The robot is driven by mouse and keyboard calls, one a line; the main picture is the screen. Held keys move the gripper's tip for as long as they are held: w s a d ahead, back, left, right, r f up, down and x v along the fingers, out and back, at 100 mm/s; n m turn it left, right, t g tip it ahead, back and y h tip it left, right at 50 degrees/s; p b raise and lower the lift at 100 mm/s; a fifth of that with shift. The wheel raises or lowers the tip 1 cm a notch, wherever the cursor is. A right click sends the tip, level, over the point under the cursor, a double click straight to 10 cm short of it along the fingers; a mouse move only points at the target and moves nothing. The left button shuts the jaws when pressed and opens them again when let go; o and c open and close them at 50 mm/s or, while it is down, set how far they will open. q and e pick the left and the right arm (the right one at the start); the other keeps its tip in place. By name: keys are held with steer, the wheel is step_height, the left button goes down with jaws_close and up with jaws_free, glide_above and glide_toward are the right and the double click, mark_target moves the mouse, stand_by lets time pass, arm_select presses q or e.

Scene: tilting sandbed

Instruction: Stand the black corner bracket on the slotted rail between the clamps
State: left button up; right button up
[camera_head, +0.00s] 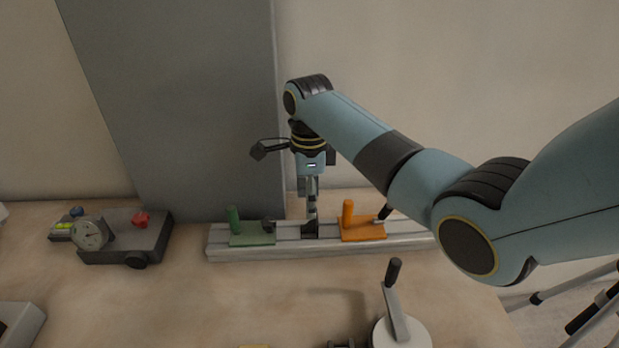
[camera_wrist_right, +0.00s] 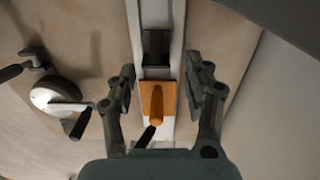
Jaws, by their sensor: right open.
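The black corner bracket (camera_head: 310,231) is on the slotted rail (camera_head: 222,253) between the green clamp (camera_head: 252,238) and the orange clamp (camera_head: 362,233). In the right wrist view the bracket (camera_wrist_right: 155,44) lies along the rail just beyond the orange clamp (camera_wrist_right: 153,97). My right gripper (camera_head: 312,211) points down above the bracket in the head view. My left gripper is not in view.
A dark device with a dial gauge (camera_head: 92,234) and a red knob stands at the table's left. A white round base with a crank handle (camera_head: 395,312) stands in front of the rail, also in the wrist view (camera_wrist_right: 56,96). A grey panel (camera_head: 190,120) rises behind. The table's front left is mostly clear.

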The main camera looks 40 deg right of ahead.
step_height(320, 180, up, 6)
steer(key=shift+f, duration=0.25)
stand_by(0.5)
